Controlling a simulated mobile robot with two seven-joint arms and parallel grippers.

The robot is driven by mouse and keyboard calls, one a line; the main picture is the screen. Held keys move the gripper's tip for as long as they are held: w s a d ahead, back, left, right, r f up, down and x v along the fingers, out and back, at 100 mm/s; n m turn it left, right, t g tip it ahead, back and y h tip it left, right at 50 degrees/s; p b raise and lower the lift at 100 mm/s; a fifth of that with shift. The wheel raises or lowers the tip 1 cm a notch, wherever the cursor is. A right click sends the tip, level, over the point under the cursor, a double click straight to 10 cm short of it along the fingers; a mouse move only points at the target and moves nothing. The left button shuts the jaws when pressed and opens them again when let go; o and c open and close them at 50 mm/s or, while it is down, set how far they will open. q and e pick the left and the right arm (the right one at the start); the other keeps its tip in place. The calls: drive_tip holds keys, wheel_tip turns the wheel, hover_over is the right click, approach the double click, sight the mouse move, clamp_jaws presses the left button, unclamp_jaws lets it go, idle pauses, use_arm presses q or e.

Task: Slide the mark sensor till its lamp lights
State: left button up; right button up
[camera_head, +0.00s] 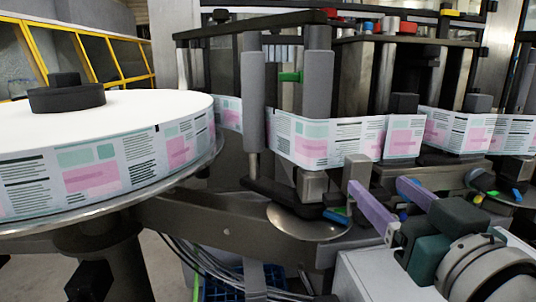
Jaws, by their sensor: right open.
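My right gripper (379,187) comes in from the lower right with two purple fingers spread apart and nothing seen between them. A small grey block (357,169) stands just beyond the tip of its left finger, in front of the label web (345,138); it may be the mark sensor, but I cannot tell for sure. I cannot tell whether finger and block touch. No lit lamp can be made out. The web, printed in pink and teal, runs to the right past dark upright blocks (403,103). My left gripper is not in view.
A large white label reel (150,105) with a black hub (66,96) fills the left. Two grey rollers (317,84) stand upright in the middle. A round metal plate (305,223) lies below the web. Cables (215,262) hang beneath the machine. A yellow frame (92,55) stands behind.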

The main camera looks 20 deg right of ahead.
sight(362, 170)
drive_tip(key=x, duration=0.8)
drive_tip(key=shift+w, duration=0.1)
clamp_jaws()
idle(0.4)
idle(0.8)
